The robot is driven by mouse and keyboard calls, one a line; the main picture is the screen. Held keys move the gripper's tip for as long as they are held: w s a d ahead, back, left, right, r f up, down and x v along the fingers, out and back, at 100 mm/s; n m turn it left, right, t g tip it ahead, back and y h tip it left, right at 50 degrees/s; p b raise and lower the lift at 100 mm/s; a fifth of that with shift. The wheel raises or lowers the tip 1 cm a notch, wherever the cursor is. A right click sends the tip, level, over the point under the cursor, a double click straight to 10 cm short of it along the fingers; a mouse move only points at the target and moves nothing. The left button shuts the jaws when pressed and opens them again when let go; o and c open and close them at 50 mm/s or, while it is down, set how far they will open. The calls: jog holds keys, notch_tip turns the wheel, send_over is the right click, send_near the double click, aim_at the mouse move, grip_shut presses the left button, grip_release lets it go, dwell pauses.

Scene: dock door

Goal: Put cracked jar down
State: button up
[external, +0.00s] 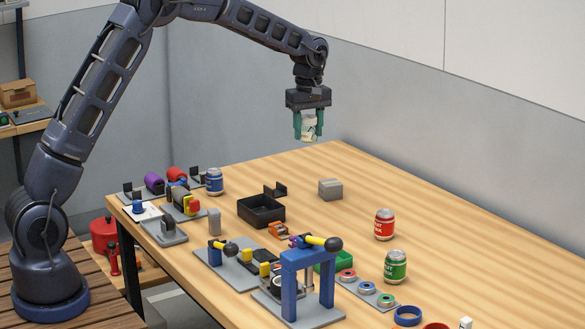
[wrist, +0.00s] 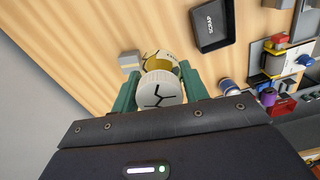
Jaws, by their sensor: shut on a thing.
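The cracked jar (external: 309,124) is a pale jar with a yellowish part. In the wrist view the jar (wrist: 158,88) shows a white lid with a dark crack-like mark, and yellow contents behind it. My gripper (external: 309,126) is shut on the jar and holds it in the air above the far part of the table. Its green fingers also show on both sides of the jar in the wrist view (wrist: 158,85). The jar's underside is hard to make out.
A black tray (external: 261,221) marked SCRAP stands on the wooden table (external: 430,215). A grey block (external: 330,188), a red can (external: 384,224) and a green can (external: 396,266) stand to its right. A blue press (external: 308,280) and several fixtures fill the front and left. The far table end is bare.

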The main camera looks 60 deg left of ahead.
jog(key=w+a, duration=0.1)
jog(key=a, duration=1.5)
send_over(243, 174)
notch_tip(243, 174, down, 20)
jog(key=shift+s+r, duration=0.1)
jog(key=shift+f, duration=0.2)
jog(key=o, duration=1)
jog(key=shift+o, duration=0.2)
jog(key=shift+r, duration=0.1)
